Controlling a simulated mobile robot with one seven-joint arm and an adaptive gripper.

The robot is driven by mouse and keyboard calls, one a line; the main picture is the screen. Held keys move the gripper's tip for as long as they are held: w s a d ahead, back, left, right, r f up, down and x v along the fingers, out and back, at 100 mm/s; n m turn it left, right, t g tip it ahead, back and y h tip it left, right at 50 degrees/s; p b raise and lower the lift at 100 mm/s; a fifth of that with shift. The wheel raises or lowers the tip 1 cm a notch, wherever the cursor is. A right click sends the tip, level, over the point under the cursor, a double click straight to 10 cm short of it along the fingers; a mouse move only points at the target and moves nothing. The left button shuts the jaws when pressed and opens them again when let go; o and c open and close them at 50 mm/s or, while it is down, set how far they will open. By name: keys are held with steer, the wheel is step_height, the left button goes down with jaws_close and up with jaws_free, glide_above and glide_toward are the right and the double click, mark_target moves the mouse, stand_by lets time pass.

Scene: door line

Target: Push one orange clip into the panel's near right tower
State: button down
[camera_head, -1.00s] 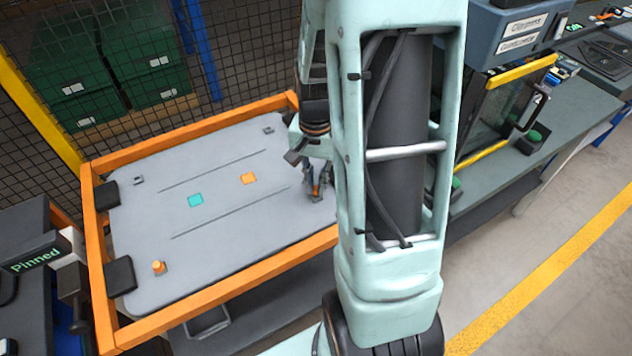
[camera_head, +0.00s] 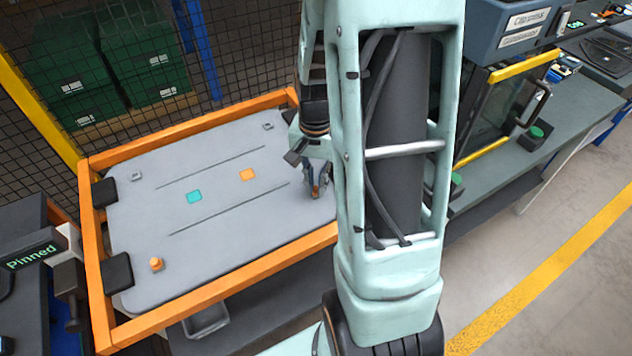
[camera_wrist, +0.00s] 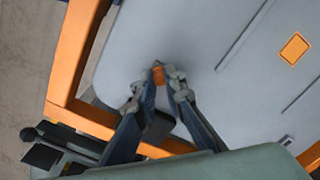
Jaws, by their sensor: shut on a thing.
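The light grey panel (camera_head: 230,219) lies flat inside an orange frame. My gripper (camera_head: 317,190) is low over the panel's near right corner, shut on an orange clip (camera_wrist: 158,76). In the wrist view the clip sits between the two fingertips of my gripper (camera_wrist: 158,88). The near right tower is hidden by the fingers and clip, so I cannot tell whether the clip touches it or how deep it sits. Another orange clip (camera_head: 156,263) stands on the near left tower. The far left tower (camera_head: 137,176) and far right tower (camera_head: 268,126) show no orange.
The orange frame (camera_head: 230,274) rises around the panel, close to my gripper on the near side. Black pads (camera_head: 117,273) sit at the left edge. A teal square (camera_head: 194,197) and an orange square (camera_head: 248,174) mark the flat panel. A mesh fence stands behind.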

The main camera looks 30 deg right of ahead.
steer(key=shift+f, duration=0.1)
stand_by(0.3)
steer(key=c, duration=1.9)
jaws_free()
step_height(320, 180, up, 12)
